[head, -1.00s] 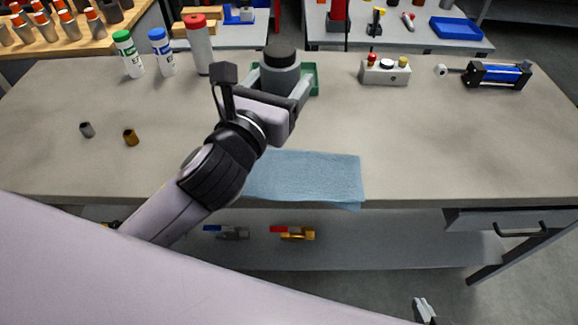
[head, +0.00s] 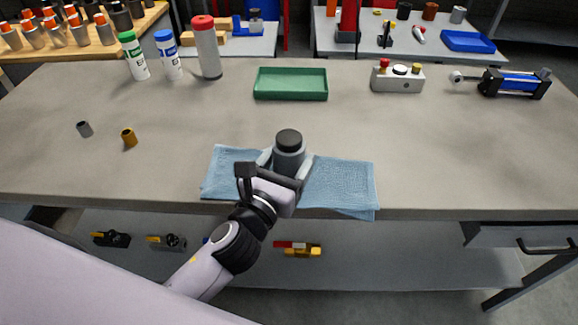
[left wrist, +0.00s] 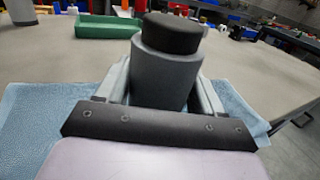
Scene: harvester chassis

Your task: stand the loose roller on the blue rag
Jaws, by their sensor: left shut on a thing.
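The loose roller (head: 289,152) is a grey cylinder with a black top end. My left gripper (head: 286,166) is shut on it and holds it upright over the blue rag (head: 343,185). The rag lies at the front edge of the workbench, with its front side hanging slightly over. In the left wrist view the roller (left wrist: 167,72) stands between the two fingers (left wrist: 165,97), with rag (left wrist: 32,120) on both sides. The roller's lower end is hidden by the gripper, so I cannot tell whether it touches the rag. My right gripper is not in view.
A green tray (head: 290,84) stands empty behind the rag. Several bottles and a red-capped cylinder (head: 207,50) stand at the back left. Two small bushings (head: 129,138) lie at left. A control box (head: 397,78) and a blue cylinder (head: 513,84) are at back right.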

